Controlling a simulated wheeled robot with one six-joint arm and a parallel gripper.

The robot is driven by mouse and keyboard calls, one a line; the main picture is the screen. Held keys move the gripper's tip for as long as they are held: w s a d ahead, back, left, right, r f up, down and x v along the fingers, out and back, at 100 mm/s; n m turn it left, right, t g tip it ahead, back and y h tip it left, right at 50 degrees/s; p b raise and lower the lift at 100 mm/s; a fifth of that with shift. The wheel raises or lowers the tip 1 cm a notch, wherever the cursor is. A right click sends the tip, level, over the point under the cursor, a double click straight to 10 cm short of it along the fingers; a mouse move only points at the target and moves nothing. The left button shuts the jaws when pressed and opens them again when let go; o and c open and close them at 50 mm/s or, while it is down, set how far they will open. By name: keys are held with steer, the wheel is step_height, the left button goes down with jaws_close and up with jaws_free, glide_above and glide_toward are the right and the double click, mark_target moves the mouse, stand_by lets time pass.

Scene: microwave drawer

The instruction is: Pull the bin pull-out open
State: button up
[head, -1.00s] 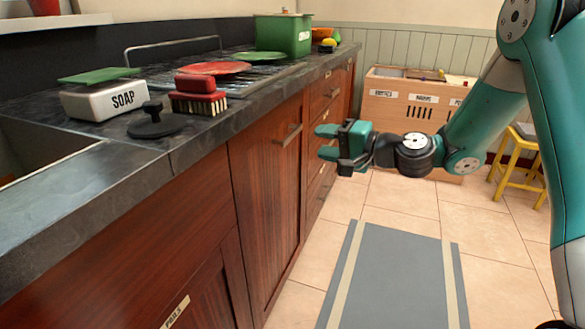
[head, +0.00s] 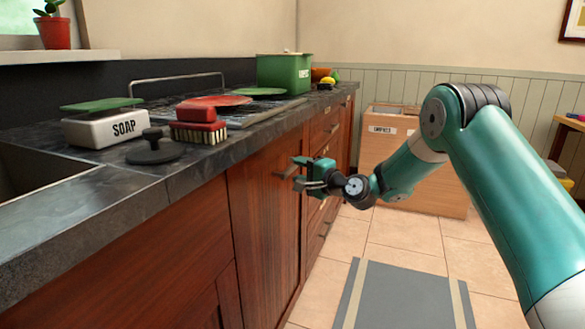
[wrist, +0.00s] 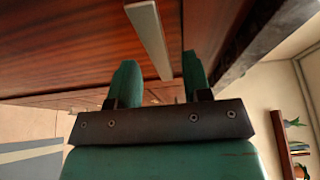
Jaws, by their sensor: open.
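The bin pull-out (head: 262,235) is a tall reddish-brown wooden front below the counter, flush with the fronts around it. Its pale bar handle (head: 282,174) is near the top, partly hidden by my gripper. My gripper (head: 298,173) is open, with its green fingers at the handle in the head view. In the wrist view, the handle (wrist: 150,38) runs down between my two open fingers (wrist: 160,62). I cannot tell whether a finger touches it.
The dark counter (head: 150,180) overhangs the fronts, holding a soap box (head: 105,128), a brush (head: 199,124) and a green canister (head: 284,74). A wooden cabinet (head: 400,165) stands at the back. A grey mat (head: 405,298) lies on the open tiled floor.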

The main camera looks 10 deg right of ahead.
mark_target(294, 168)
steer(key=shift+x, duration=1.65)
jaws_close()
